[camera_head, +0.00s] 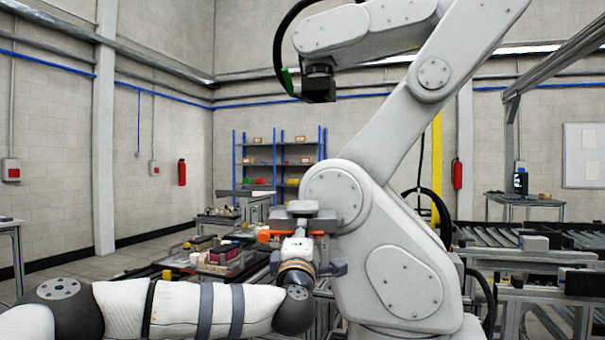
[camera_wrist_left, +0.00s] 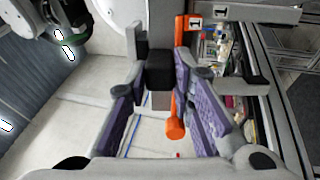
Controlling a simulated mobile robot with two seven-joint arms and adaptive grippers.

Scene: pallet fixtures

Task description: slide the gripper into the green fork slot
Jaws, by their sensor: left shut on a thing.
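My left gripper (camera_head: 300,245) is at the end of my arm, which comes in low from the left. It is up against a grey fixture (camera_head: 310,210) with orange parts (camera_head: 265,236). In the left wrist view its two purple-padded fingers (camera_wrist_left: 160,80) are closed around a dark grey block (camera_wrist_left: 160,70) on an upright grey bar. An orange handle (camera_wrist_left: 175,128) stands close beside the fingers, below a label marked 1. I cannot make out a green fork slot in either view. My right gripper does not show.
A large white jointed arm (camera_head: 395,275) rises just right of my gripper. Trays with small items (camera_head: 220,258) stand behind to the left. A roller conveyor (camera_head: 540,255) is at the right. Blue shelves (camera_head: 280,160) stand by the far wall, with open floor at the left.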

